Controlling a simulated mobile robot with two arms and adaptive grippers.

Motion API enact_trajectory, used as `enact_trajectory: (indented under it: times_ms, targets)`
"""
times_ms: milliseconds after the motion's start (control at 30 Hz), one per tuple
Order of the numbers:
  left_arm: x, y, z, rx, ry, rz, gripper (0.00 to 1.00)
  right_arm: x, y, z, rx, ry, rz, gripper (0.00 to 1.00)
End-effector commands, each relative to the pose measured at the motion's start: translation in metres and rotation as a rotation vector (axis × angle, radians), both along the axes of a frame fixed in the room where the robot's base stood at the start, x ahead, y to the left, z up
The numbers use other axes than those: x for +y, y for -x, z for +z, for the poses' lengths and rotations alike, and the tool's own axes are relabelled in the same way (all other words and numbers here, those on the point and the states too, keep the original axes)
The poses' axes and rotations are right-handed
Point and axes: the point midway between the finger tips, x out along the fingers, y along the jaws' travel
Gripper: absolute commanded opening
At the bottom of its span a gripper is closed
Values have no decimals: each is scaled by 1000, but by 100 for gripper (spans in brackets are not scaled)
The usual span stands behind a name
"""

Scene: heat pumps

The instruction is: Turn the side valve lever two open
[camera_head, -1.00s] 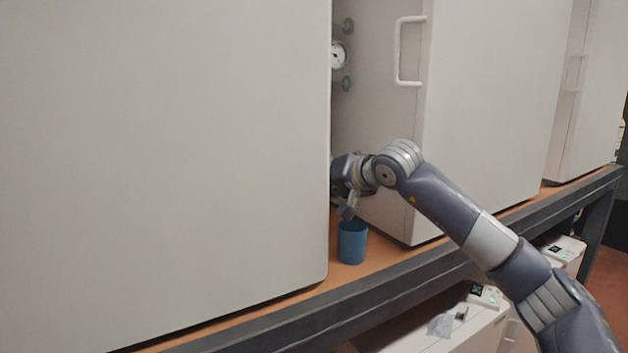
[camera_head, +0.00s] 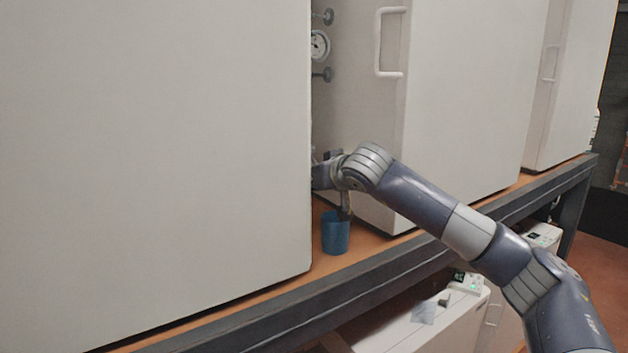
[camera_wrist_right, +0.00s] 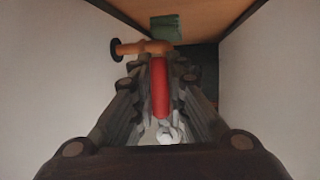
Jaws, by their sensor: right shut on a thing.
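A red lever (camera_wrist_right: 160,88) stands lengthwise between the fingers of my right gripper (camera_wrist_right: 158,68) in the right wrist view. The fingers are shut on it. A whitish round fitting (camera_wrist_right: 168,133) sits at the lever's near end. A copper-coloured pipe (camera_wrist_right: 146,47) with a dark round end lies just past the fingertips. In the head view my right gripper (camera_head: 322,170) reaches into the gap between two large white cabinets, partly hidden by the near cabinet's edge; the lever cannot be seen there. My left gripper is not in view.
The near cabinet (camera_head: 160,140) and far cabinet (camera_head: 460,100) flank the narrow gap. A gauge (camera_head: 319,45) sits higher up.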

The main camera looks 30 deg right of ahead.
Motion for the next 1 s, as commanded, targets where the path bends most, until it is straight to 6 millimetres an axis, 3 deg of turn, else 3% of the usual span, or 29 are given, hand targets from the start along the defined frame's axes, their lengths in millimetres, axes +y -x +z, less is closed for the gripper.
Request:
enact_trajectory:
  times_ms: [400, 433, 500, 867, 1000]
  targets:
    - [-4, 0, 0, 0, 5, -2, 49, -1, 0, -3, 5, 12, -1, 0]
    - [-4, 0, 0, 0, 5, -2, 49, -1, 0, -2, 5, 12, -1, 20]
    - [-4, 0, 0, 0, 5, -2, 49, -1, 0, -2, 5, 11, -2, 33]
    - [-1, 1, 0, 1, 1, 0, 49, -1, 1, 0, 0, 8, 0, 33]
    - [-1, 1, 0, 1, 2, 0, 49, 1, 13, 6, -1, 8, 1, 33]
